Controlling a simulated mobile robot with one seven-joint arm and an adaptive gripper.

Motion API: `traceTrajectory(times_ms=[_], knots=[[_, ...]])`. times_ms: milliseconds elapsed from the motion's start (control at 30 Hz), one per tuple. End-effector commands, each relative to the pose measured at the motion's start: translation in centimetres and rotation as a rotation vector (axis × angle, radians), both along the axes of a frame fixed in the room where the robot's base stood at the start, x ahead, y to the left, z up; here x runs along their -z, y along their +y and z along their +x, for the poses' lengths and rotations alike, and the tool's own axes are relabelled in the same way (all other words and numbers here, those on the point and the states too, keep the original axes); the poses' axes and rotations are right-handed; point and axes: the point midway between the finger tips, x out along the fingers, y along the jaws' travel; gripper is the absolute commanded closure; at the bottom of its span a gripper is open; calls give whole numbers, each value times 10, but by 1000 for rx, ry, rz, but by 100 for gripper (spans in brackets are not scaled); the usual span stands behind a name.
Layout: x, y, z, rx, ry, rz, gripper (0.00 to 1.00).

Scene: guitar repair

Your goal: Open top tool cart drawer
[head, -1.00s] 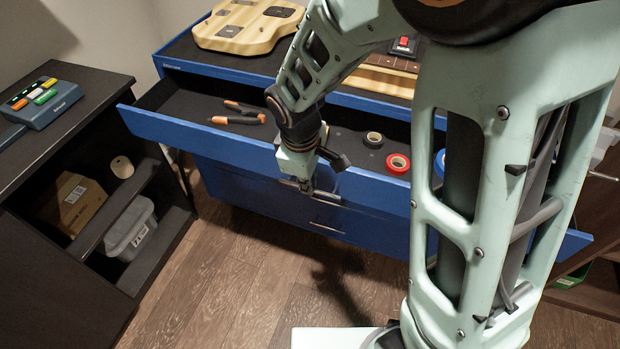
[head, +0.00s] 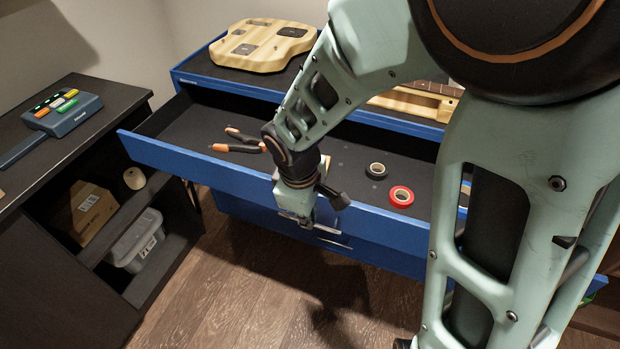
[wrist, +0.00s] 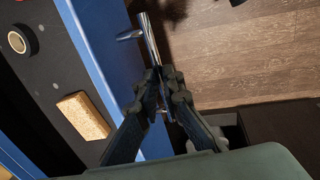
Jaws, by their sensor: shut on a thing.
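The blue tool cart (head: 225,75) has its top drawer (head: 190,157) pulled well out, with its dark inside showing. My gripper (head: 307,222) is at the middle of the drawer front. In the wrist view my gripper (wrist: 162,82) is shut on the metal bar handle (wrist: 148,38) of the drawer. The fingers hide part of the handle. Inside the drawer lie orange-and-black pliers (head: 238,143), a black tape roll (head: 376,170), a red tape roll (head: 401,196) and a tan block (wrist: 84,115).
A guitar body (head: 262,45) and a guitar neck (head: 418,103) lie on the cart top. A dark bench (head: 95,105) with a grey bin (head: 135,240) on its shelf stands at the left. Wooden floor (head: 245,290) lies clear before the drawer.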

Motion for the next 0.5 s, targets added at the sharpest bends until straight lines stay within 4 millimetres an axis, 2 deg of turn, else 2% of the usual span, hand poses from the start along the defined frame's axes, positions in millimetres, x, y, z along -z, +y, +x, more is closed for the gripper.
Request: traceTrajectory(times_ms=[67, 100, 233, 500], knots=[[0, 0, 0, 0, 0, 0, 100], [0, 0, 0, 0, 0, 0, 88], [0, 0, 0, 0, 0, 0, 74], [0, 0, 0, 0, 0, 0, 74]])
